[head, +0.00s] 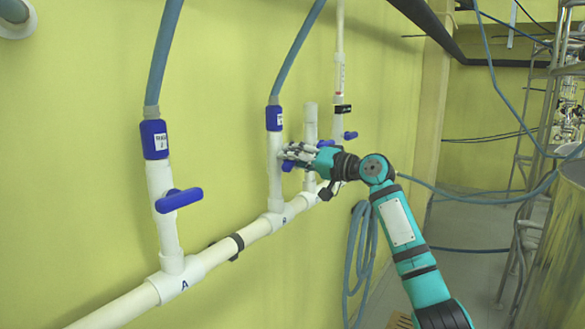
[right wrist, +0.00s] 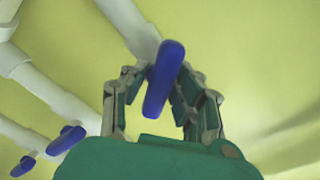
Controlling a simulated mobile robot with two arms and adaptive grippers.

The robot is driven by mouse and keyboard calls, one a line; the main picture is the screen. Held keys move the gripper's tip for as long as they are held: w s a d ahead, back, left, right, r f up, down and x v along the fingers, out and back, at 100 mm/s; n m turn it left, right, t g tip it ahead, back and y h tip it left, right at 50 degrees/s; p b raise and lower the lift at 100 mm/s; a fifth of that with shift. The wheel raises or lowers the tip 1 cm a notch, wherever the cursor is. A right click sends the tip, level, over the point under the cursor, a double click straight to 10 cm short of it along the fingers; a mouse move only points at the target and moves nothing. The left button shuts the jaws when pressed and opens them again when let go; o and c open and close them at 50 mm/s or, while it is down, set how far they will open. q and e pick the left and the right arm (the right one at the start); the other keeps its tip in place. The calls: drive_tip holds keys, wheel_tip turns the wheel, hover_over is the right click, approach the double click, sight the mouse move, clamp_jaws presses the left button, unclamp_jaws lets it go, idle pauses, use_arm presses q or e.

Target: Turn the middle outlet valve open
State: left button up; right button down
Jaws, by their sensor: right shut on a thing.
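The middle outlet is a white upright pipe (head: 275,185) rising from the main pipe at the letter B, with a blue fitting (head: 274,118) on top. My right gripper (head: 291,156) is at this outlet, its fingers partly hiding the blue valve handle (head: 287,166). In the right wrist view the handle (right wrist: 163,82) stands between the two fingers of the gripper (right wrist: 160,92), which are shut on it. There the handle lies at a slant across its white pipe (right wrist: 128,24). My left gripper is not in view.
The left outlet's blue handle (head: 179,199) sticks out crosswise at A. Another blue handle (head: 350,135) is farther right. The white main pipe (head: 215,254) runs along the yellow wall. A coiled hose (head: 358,255) hangs below. A metal tank (head: 560,250) stands right.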

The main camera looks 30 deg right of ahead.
drive_tip(key=n, duration=0.1)
drive_tip(key=n+b, duration=0.1)
drive_tip(key=n, duration=0.1)
drive_tip(key=n+b, duration=0.1)
drive_tip(key=shift+f+n, duration=0.25)
drive_tip(key=shift+n, duration=0.05)
drive_tip(key=n+b, duration=0.2)
drive_tip(key=n, duration=0.2)
drive_tip(key=shift+n, duration=0.3)
drive_tip(key=c, duration=1.2)
unclamp_jaws()
drive_tip(key=shift+r, duration=0.1)
drive_tip(key=shift+o, duration=0.2)
drive_tip(key=shift+r, duration=0.1)
drive_tip(key=v, duration=1.2)
